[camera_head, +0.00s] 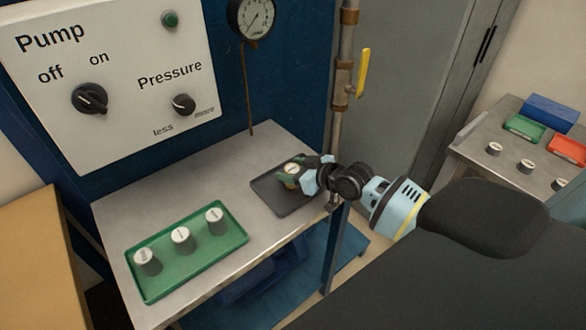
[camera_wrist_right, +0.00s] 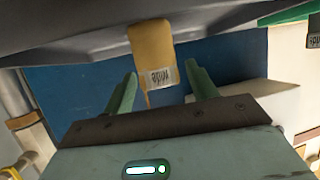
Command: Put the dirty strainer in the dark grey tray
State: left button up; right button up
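The dirty strainer (camera_head: 291,170), yellow-brown with a pale top, stands at the dark grey tray (camera_head: 283,205) on the metal bench. In the right wrist view the strainer (camera_wrist_right: 151,45) shows upside down with its base against the tray (camera_wrist_right: 70,40). My right gripper (camera_head: 298,172) reaches in from the right at the strainer. Its green fingers (camera_wrist_right: 162,82) are spread apart, with a visible gap on each side of the strainer. The gripper hides part of the tray in the head view. My left gripper is not in view.
A green tray (camera_head: 190,273) with three grey strainers stands at the bench's front left. A pipe with a yellow valve handle (camera_head: 362,72) rises behind the right gripper. A side table (camera_head: 479,140) at right holds more strainers and coloured trays. Bench between the trays is clear.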

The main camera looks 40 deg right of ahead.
jog(key=shift+r, duration=0.2)
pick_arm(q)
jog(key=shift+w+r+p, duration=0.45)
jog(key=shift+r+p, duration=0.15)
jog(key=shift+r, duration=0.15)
pick_arm(e)
jog(key=v, duration=1.2)
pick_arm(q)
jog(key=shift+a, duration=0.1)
pick_arm(e)
jog(key=s+a+f+m+g+h, duration=0.1)
jog(key=s+a+f, duration=0.3)
jog(key=s+f, duration=0.3)
jog(key=s+a+f+g, duration=0.1)
jog(key=s+a+f, duration=0.2)
jog(key=s+f, duration=0.45)
jog(key=s+a+f+g, duration=0.1)
jog(key=s+a+f, duration=0.3)
jog(key=s, duration=0.3)
jog(key=s+a+f+g, duration=0.2)
jog(key=s+a+f, duration=0.3)
jog(key=s+a, duration=0.2)
jog(key=shift+s+f+h, duration=0.2)
jog(key=shift+s+h, duration=0.2)
jog(key=shift+s, duration=0.35)
jog(key=shift+a, duration=0.1)
